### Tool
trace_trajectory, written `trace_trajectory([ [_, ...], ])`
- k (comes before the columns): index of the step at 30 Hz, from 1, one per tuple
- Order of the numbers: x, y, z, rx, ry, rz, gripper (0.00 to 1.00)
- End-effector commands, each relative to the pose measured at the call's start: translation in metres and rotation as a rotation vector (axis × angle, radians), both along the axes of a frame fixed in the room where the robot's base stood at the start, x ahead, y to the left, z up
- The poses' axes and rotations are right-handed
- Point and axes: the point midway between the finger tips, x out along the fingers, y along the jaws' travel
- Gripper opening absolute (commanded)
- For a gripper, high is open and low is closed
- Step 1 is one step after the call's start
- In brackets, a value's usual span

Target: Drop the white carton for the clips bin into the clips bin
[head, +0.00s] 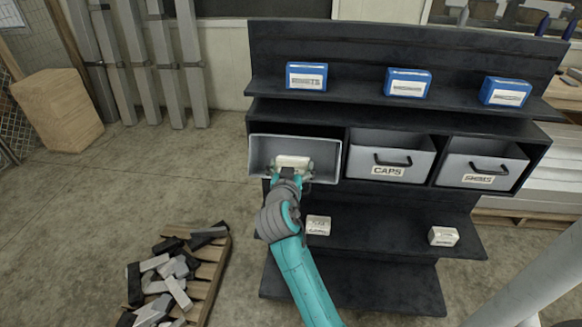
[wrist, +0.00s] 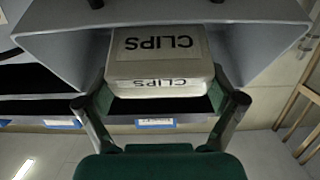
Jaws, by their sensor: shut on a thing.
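A white carton (head: 292,161) is held by my gripper (head: 291,172) at the mouth of the leftmost grey bin (head: 262,154). The wrist view shows the carton (wrist: 160,50), upside down in the picture, with CLIPS printed on two faces. My gripper (wrist: 160,90) is shut on it, one finger on each side. The bin (wrist: 262,48) shows in the wrist view around the carton. The bin looks open at the top and pulled out or tilted forward. My arm hides part of its front, and I cannot read a label on it.
Bins marked CAPS (head: 388,158) and SHIMS (head: 484,166) sit to the right in the dark rack (head: 350,205). Blue boxes (head: 407,83) stand on the shelf above. Two white cartons (head: 318,225) (head: 443,236) lie on the shelf below. A pallet of metal pieces (head: 208,277) is on the floor left.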

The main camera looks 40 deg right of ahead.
Motion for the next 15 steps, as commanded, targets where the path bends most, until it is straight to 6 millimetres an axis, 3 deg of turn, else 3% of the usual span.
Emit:
trace_trajectory([
  [15, 0.016, -0.021, -0.016, -0.001, 0.0, -0.001, 0.55],
])
